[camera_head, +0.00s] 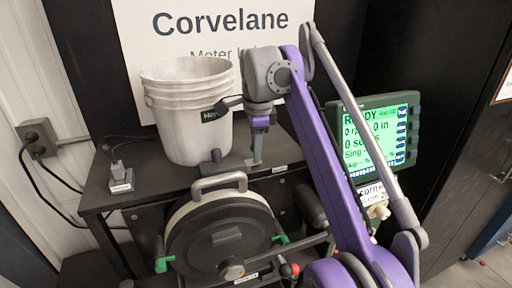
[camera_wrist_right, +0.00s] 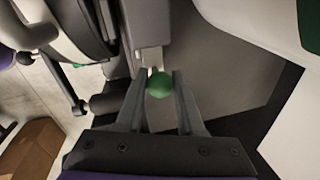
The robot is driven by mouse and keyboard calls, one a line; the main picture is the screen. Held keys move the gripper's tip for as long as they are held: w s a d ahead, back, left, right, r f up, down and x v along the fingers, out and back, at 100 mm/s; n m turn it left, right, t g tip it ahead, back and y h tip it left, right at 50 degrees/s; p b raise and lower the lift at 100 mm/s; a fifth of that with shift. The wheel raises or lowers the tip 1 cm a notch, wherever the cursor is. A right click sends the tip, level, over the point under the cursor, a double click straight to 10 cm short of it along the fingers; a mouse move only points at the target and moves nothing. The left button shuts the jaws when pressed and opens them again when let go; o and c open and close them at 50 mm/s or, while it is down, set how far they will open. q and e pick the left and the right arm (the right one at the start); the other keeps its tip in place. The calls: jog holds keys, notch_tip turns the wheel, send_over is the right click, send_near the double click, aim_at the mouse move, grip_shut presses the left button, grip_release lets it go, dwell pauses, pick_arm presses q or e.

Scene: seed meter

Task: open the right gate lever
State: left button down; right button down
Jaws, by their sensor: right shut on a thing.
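My right gripper (camera_head: 259,130) reaches down over the bench top, behind the black round meter housing (camera_head: 222,235). It stands at a short upright grey lever (camera_head: 257,153), which I take to be the right gate lever. In the right wrist view the gripper (camera_wrist_right: 160,80) is shut on the lever's round green knob (camera_wrist_right: 159,86), which sits between the two fingers. A pale grey stem (camera_wrist_right: 151,54) shows just beyond the knob. In the head view the knob is hidden by the fingers. My left gripper is not in view.
A white bucket (camera_head: 183,115) stands left of my right gripper. A small grey lever on a labelled base (camera_head: 120,178) is at the bench's left end. A monitor with a green screen (camera_head: 375,135) is at the right, behind my right arm.

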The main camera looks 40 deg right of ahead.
jog(key=shift+d, duration=0.1)
jog(key=d, duration=0.1)
jog(key=s+d, duration=0.1)
jog(key=d, duration=0.1)
jog(key=d+p, duration=0.1)
jog(key=shift+s+d, duration=0.2)
jog(key=shift+s, duration=0.05)
jog(key=shift+a, duration=0.25)
jog(key=c, duration=0.8)
grip_release()
jog(key=shift+w, duration=0.1)
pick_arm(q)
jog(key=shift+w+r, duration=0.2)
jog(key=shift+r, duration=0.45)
pick_arm(e)
jog(key=shift+o, duration=1.3)
jog(key=shift+r, duration=0.1)
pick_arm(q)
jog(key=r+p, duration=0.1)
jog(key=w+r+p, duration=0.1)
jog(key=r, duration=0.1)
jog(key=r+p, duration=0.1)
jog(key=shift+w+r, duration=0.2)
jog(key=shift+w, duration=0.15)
pick_arm(e)
notch_tip(320, 180, up, 10)
jog(key=s, duration=0.2)
jog(key=shift+a+r, duration=0.2)
jog(key=shift+a, duration=0.25)
